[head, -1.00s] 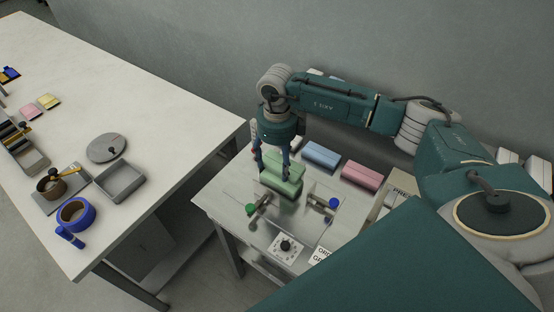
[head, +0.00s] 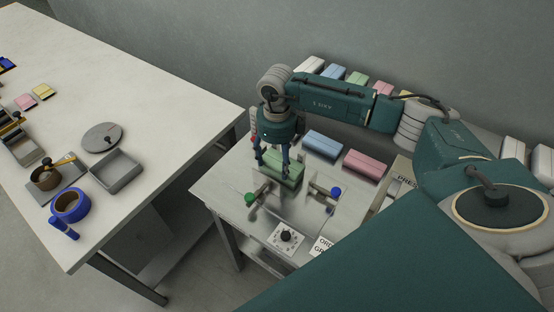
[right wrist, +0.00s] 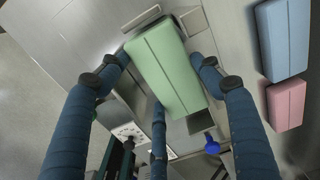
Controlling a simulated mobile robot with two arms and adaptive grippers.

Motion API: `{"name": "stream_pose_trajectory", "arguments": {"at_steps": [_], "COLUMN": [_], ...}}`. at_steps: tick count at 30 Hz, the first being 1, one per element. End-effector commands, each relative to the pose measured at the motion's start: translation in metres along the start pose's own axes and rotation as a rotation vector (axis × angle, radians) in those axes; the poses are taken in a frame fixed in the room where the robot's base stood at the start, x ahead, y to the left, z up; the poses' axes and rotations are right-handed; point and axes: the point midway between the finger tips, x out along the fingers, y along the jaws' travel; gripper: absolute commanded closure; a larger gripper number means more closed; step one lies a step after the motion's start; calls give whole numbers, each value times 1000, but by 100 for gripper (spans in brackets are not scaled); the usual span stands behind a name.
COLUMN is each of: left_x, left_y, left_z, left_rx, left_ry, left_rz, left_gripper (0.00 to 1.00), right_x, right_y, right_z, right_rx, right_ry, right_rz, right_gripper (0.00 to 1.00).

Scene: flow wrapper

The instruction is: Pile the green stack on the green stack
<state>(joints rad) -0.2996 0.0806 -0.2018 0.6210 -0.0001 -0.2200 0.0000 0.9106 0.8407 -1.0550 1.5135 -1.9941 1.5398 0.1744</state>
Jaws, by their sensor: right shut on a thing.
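A pale green stack (head: 290,166) is between the fingers of my right gripper (head: 275,168), over the machine plate on the small table. The gripper is shut on it. In the right wrist view the green stack (right wrist: 165,70) is a long block with a lengthwise seam, with fingers of my right gripper (right wrist: 165,85) on both sides. A darker green face shows below its top in the head view; I cannot tell whether this is its side or a second green stack under it. My left gripper is not in view.
A blue stack (head: 322,144) and a pink stack (head: 365,164) lie to the right. Several stacks, including a white one (head: 309,66), line the wall. Green (head: 250,199) and blue (head: 336,192) knobs and a dial (head: 286,236) stand in front. A long table (head: 140,110) is at left.

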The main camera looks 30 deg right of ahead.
Motion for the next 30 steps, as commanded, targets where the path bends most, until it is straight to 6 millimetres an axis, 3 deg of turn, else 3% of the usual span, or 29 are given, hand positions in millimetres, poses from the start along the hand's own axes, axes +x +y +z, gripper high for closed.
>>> {"name": "stream_pose_trajectory", "arguments": {"at_steps": [17,18,21,30], "left_x": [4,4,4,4], "left_y": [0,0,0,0], "left_z": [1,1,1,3], "left_rx": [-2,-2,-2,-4], "left_ry": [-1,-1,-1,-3], "left_rz": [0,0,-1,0], "left_gripper": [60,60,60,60], "right_x": [4,4,4,3], "right_y": [0,0,0,0], "right_z": [0,0,0,0], "right_rx": [0,0,0,0], "right_ry": [0,0,0,0], "right_rz": [0,0,0,0], "right_gripper": [47,29,13,13]}}
